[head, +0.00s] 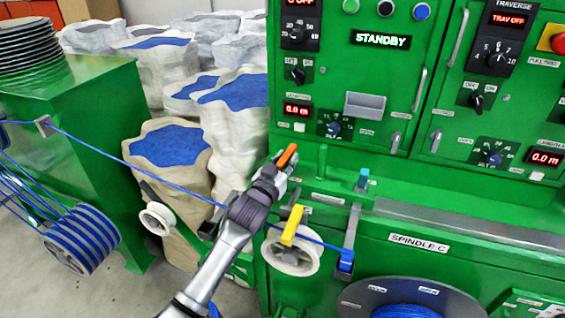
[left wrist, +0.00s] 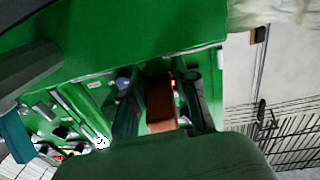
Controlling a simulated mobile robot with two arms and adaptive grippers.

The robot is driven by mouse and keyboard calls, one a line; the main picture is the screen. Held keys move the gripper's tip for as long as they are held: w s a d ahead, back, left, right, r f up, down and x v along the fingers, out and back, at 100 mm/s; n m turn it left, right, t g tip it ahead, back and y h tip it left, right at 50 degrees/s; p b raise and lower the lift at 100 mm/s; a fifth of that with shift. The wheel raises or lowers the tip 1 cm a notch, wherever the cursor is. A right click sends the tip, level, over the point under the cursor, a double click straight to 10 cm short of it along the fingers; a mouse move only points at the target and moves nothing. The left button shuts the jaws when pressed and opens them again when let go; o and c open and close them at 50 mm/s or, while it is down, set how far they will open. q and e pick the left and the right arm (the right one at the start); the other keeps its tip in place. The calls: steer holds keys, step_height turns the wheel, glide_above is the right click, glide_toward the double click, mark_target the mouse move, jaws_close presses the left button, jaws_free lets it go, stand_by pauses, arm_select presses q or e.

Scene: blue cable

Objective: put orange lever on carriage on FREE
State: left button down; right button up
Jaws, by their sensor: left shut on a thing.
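The orange lever (head: 287,155) stands at the left edge of the green machine in the head view, tilted up to the right. My left gripper (head: 272,172) is shut on it, and the lever's upper end shows above the fingers. In the left wrist view the lever (left wrist: 160,103) looks brownish orange and sits between the two dark fingers of my left gripper (left wrist: 162,112). The lever's base and the carriage under it are mostly hidden by my gripper. A FREE label cannot be read. My right gripper is not in view.
A yellow handle (head: 292,225) and white pulley (head: 290,252) are close to the right of my left forearm. A blue cable (head: 180,187) runs behind the arm. Control panels (head: 390,90) rise behind; sacks (head: 165,150) stand at left.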

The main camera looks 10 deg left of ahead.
arm_select(q)
steer(key=shift+r, duration=0.2)
steer(key=c, duration=1)
jaws_free()
steer(key=shift+c, duration=0.2)
steer(key=shift+f, duration=0.15)
steer(key=s+a, duration=0.2)
steer(key=s, duration=0.9)
steer(key=shift+s, duration=0.4)
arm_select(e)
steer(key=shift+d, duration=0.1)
